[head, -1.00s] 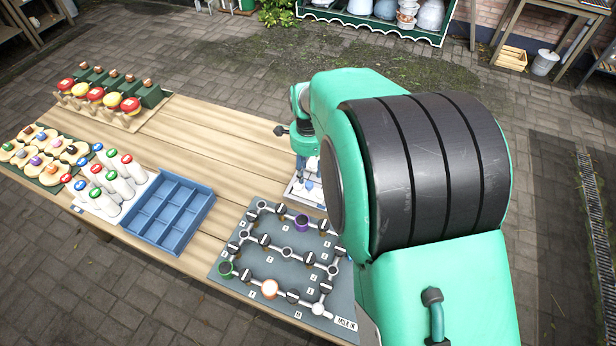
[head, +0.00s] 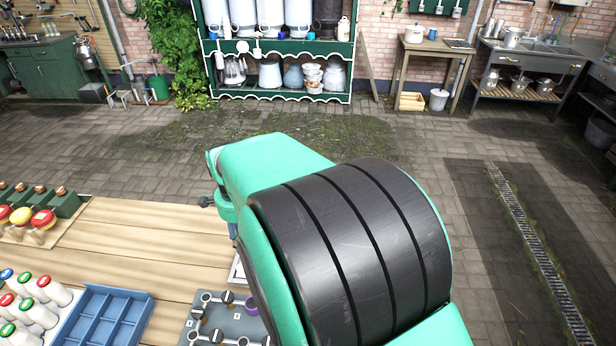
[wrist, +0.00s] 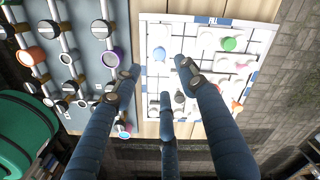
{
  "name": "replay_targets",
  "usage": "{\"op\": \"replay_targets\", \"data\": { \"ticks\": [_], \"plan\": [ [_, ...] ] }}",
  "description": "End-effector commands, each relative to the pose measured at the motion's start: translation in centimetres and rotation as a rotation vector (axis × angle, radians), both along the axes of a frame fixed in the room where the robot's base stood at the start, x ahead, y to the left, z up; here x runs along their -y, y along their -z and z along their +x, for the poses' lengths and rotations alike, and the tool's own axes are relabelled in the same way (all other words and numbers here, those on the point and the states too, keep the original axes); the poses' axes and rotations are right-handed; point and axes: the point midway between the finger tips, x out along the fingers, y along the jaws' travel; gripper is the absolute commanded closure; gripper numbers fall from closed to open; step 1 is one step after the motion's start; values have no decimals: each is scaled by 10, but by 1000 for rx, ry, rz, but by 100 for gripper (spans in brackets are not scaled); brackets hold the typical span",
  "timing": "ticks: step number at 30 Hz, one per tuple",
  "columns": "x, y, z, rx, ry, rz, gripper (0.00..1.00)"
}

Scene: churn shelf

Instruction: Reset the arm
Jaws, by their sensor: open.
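My gripper (wrist: 158,78) shows in the wrist view with its blue fingers spread apart and nothing between them. It is above the table, over the edge of a white board (wrist: 153,24) that carries several small pieces. In the head view my green and black arm reaches over the table's right end and hides the gripper itself. I cannot tell the exact height of the fingers above the board.
The grey pipe board (head: 196,322) lies beside the white board, with rings and black knobs on it. A blue compartment tray (head: 118,292), bottles (head: 45,290) and a rack of red and yellow pieces (head: 42,220) stand to the left. Paved floor is free at right.

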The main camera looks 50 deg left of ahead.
Motion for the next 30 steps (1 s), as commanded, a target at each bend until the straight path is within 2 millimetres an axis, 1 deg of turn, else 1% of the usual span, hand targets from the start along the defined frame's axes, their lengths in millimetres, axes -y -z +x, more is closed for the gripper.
{"op": "replay_targets", "data": {
  "ticks": [8,11,14,17,20,21,23,24,26,27,29,30],
  "plan": [
    [0,0,0,0,0,0,58],
    [2,-3,4,1,1,3,58],
    [8,-11,15,2,3,9,58],
    [20,-25,35,6,4,19,58],
    [40,-46,64,11,6,33,58],
    [51,-54,77,14,7,39,58],
    [69,-70,99,20,8,50,58],
    [82,-81,113,25,9,59,58],
    [104,-97,135,33,9,70,58],
    [119,-107,148,38,9,77,58],
    [143,-123,167,48,9,88,58],
    [160,-132,179,55,9,95,58]
  ]
}}
